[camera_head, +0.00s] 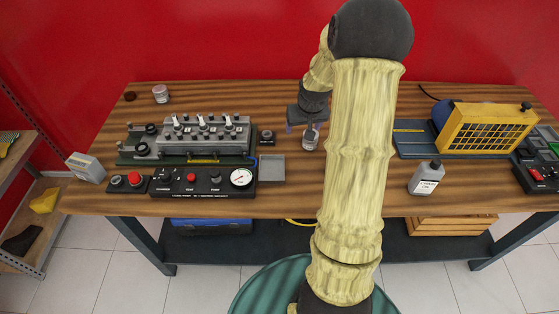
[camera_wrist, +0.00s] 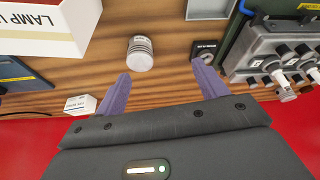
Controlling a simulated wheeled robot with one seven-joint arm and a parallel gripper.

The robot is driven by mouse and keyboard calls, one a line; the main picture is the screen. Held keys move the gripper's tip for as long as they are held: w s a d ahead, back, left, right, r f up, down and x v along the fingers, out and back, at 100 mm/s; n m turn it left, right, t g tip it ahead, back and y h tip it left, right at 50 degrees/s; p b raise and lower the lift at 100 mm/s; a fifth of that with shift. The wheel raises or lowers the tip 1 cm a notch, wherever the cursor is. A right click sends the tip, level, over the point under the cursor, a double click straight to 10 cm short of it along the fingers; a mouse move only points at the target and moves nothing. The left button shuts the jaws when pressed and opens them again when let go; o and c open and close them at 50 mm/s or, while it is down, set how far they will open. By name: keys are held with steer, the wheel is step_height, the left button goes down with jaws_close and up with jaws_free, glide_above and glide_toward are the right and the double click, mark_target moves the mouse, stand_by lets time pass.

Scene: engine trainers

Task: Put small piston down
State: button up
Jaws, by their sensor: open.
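The small piston (camera_head: 310,141), a pale metallic cylinder with ring grooves, is on the wooden table between the engine trainer and the yellow-fronted unit. In the wrist view the small piston (camera_wrist: 139,54) shows just beyond the purple fingertips, closer to the left one. My gripper (camera_head: 303,127) is just above and behind the piston in the head view. In the wrist view my gripper (camera_wrist: 160,69) has its fingers wide apart, with bare wood between them. The piston appears upright and not gripped.
Left of the piston are a small black block (camera_head: 267,137), a grey tray (camera_head: 272,168) and the engine trainer (camera_head: 204,136). To the right are the yellow-fronted unit (camera_head: 488,127) and a bottle (camera_head: 426,178). A white "LAMP U" object (camera_wrist: 45,28) fills the wrist view's upper left.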

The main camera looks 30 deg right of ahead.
steer(key=s+a+r+n, duration=0.1)
steer(key=s+a+r, duration=0.1)
steer(key=s+a, duration=0.7)
steer(key=s+a+r+n+g+y, duration=0.1)
steer(key=s+a+r+n, duration=0.1)
steer(key=s+a, duration=0.7)
steer(key=a+r, duration=0.1)
steer(key=a, duration=0.2)
steer(key=shift+a, duration=0.2)
